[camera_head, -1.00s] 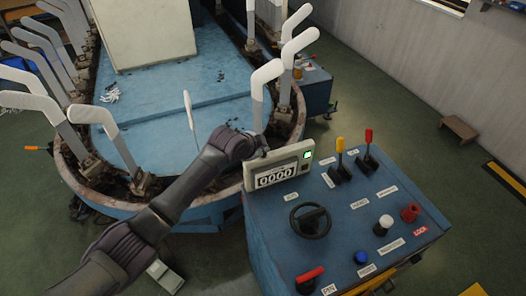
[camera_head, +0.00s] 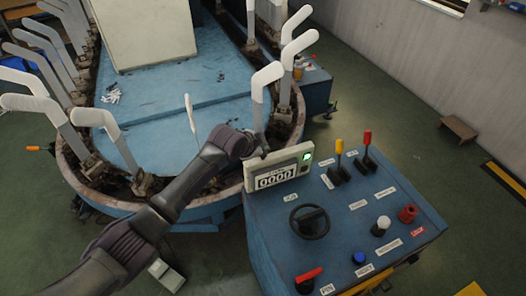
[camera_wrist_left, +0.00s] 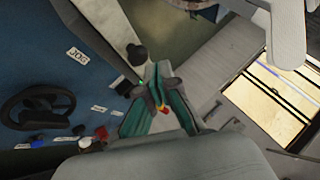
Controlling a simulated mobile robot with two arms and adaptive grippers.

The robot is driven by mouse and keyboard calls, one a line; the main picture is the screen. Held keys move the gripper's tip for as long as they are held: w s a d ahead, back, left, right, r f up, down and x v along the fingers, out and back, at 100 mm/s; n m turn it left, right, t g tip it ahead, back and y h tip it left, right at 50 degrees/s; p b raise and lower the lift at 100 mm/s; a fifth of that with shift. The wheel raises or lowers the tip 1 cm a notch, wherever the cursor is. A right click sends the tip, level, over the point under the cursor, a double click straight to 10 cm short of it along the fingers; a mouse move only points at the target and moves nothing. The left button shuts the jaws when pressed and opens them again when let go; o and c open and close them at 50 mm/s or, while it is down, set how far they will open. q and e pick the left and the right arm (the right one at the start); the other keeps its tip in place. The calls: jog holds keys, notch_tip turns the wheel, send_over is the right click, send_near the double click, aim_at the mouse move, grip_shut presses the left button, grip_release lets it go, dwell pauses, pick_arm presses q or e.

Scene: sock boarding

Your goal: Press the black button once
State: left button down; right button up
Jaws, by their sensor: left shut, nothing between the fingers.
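A dark round knob (camera_wrist_left: 137,53), which looks like the black button, stands on the grey counter box (camera_wrist_left: 100,12) in the left wrist view. My left gripper (camera_head: 262,150) is at the upper left corner of this box. In the left wrist view its fingers (camera_wrist_left: 158,80) are shut and empty, close to the knob. I cannot tell whether they touch it. My right gripper is out of view.
The blue control panel (camera_head: 265,235) carries a black handwheel (camera_head: 310,222), yellow and red levers, and white (camera_head: 383,225), blue (camera_head: 359,258) and red (camera_head: 408,214) controls. White leg forms (camera_head: 263,77) ring the blue machine bed (camera_head: 215,60).

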pick_arm(q)
notch_tip(320, 180, up, 5)
jog(key=p, duration=0.4)
jog(key=shift+r+p, duration=0.1)
jog(key=shift+p, duration=0.3)
dwell(0.5)
